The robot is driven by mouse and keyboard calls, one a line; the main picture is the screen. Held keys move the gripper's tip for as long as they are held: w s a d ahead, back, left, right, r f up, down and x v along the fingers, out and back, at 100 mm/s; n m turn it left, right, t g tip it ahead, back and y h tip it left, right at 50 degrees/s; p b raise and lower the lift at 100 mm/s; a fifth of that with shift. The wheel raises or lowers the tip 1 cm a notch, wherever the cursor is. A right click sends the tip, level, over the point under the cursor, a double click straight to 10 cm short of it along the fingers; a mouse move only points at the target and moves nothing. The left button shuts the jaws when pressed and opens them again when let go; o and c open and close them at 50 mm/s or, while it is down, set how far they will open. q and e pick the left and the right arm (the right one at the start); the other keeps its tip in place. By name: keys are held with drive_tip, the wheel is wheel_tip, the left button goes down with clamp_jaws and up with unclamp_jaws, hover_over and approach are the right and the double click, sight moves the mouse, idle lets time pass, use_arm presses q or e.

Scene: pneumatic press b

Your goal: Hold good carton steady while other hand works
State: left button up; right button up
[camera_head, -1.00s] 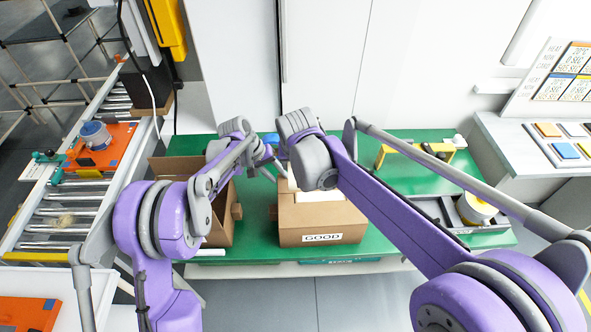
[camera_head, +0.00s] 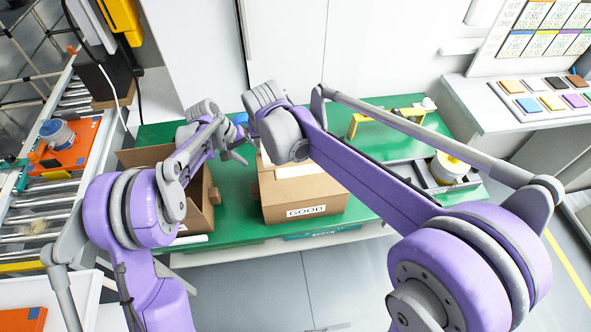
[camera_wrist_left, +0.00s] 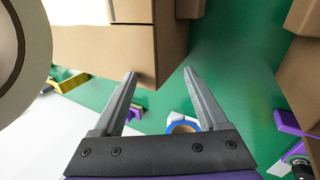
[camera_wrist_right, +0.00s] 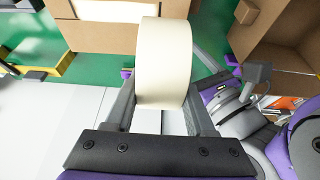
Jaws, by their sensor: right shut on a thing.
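The good carton (camera_head: 305,195), brown with a "GOOD" label on its near side, stands on the green table in the head view. Something white shows at its top. My left gripper (camera_head: 240,155) is beside its left side; in the left wrist view (camera_wrist_left: 162,75) it is open and empty, with the carton (camera_wrist_left: 120,60) just beyond its fingertips. I cannot tell if a finger touches the carton. My right gripper (camera_wrist_right: 160,110) is shut on a cream tape roll (camera_wrist_right: 163,60) near the carton; in the head view my right arm hides it.
An open brown carton (camera_head: 206,190) stands left of the good carton. A blue tape ring (camera_wrist_left: 182,125) lies behind. A yellow-handled item (camera_head: 385,118) and a grey tray (camera_head: 420,180) are on the table's right. A roller conveyor (camera_head: 40,215) runs at far left.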

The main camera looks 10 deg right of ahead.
use_arm(q)
drive_tip(key=v, duration=1.2)
drive_tip(key=shift+s, duration=0.1)
